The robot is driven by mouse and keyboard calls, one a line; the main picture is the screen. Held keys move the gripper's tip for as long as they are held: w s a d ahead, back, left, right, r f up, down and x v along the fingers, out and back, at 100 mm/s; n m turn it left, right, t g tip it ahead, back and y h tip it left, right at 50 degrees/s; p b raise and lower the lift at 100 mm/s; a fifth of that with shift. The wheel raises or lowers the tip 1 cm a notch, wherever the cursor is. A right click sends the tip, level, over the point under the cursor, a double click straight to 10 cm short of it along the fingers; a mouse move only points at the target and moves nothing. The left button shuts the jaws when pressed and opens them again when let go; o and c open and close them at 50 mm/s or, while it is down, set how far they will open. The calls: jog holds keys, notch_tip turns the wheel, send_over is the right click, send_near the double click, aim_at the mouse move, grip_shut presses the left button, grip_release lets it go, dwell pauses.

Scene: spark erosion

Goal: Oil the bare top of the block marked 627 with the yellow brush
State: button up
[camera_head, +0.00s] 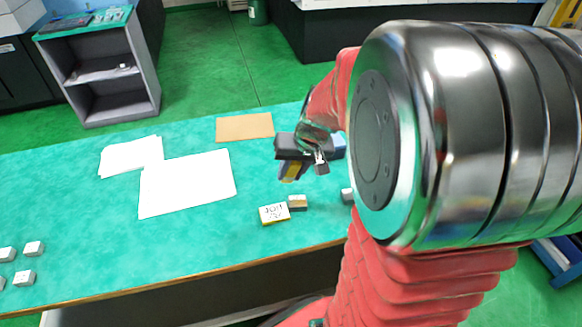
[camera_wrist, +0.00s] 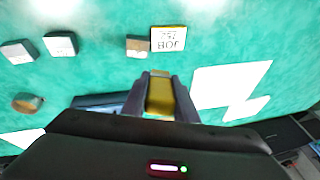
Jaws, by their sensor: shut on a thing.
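My gripper (camera_head: 292,171) is over the green table, shut on a yellow thing that looks like the yellow brush (camera_head: 291,172). In the wrist view the yellow brush (camera_wrist: 160,96) sits between the two dark fingers (camera_wrist: 160,78). A small block with a brown and pale top (camera_head: 298,202) stands beside a job card; it also shows in the wrist view (camera_wrist: 138,46). Two grey-white blocks (camera_wrist: 60,44) (camera_wrist: 17,52) lie further left in the wrist view. I cannot read 627 on any block. The brush's bristles are not clearly visible.
The job card (camera_head: 274,214) touches or nearly touches the small block. White sheets (camera_head: 187,185) and a brown board (camera_head: 244,127) lie on the table. Several pale blocks (camera_head: 33,248) are at far left. A rounded brown thing (camera_wrist: 27,102) lies at left in the wrist view. My arm hides the right side.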

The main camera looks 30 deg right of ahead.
jog(key=shift+f, duration=1.5)
jog(key=w+a+f+n+y, duration=0.1)
jog(key=w+a+n, duration=0.4)
jog(key=w+a, duration=0.8)
jog(key=a, duration=0.2)
jog(key=shift+w+a+f+g+y, duration=0.3)
jog(key=shift+a+g+y, duration=0.05)
jog(key=shift+g+y, duration=0.05)
jog(key=shift+s, duration=0.2)
